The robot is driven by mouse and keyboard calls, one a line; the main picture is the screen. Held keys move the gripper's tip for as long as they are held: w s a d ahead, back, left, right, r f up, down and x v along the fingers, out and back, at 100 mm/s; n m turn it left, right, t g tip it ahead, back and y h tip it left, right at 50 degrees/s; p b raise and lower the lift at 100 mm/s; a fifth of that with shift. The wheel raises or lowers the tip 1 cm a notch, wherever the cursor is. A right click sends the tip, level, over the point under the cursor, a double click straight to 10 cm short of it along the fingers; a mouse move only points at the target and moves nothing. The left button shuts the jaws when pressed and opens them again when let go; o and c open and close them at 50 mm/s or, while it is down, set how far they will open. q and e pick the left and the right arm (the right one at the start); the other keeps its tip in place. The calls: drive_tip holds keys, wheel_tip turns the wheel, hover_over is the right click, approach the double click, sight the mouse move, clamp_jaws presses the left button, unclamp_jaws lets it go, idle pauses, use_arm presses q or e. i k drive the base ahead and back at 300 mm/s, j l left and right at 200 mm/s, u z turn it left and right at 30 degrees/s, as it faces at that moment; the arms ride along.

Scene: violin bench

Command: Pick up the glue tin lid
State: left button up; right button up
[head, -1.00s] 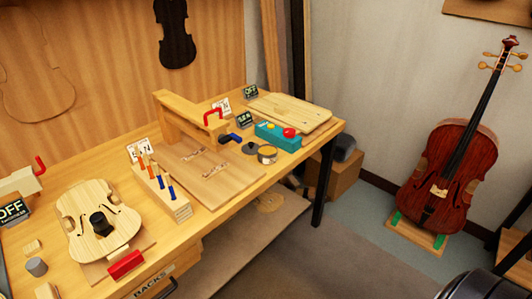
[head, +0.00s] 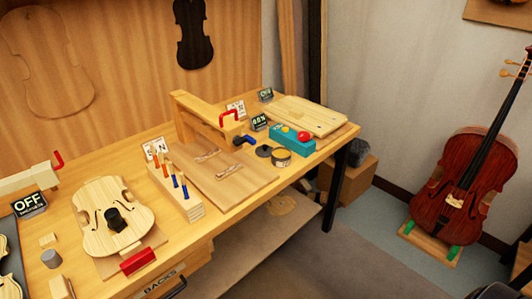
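The glue tin (head: 281,158) is a small round tin on the bench near its front edge, toward the right end. A dark round disc that looks like the glue tin lid (head: 264,151) lies flat on the bench just left of the tin, apart from or barely touching it. Neither of my grippers shows in the head view.
A teal box with a red button (head: 293,138) stands right behind the tin. A dark blue-handled tool (head: 243,140) lies left of the lid. A wooden fixture with a red handle (head: 203,120), a chisel rack (head: 182,200) and a violin body (head: 112,217) occupy the bench (head: 235,204). A cello (head: 465,185) stands at right.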

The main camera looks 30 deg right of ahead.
sight(264, 151)
drive_tip(key=i+l+u, duration=0.1)
drive_tip(key=l, duration=0.25)
drive_tip(key=i+l+u, duration=0.1)
drive_tip(key=l, duration=0.3)
drive_tip(key=i+l+u, duration=0.1)
drive_tip(key=i+l, duration=0.15)
drive_tip(key=l, duration=0.15)
drive_tip(key=i+l+u, duration=0.1)
drive_tip(key=l, duration=0.25)
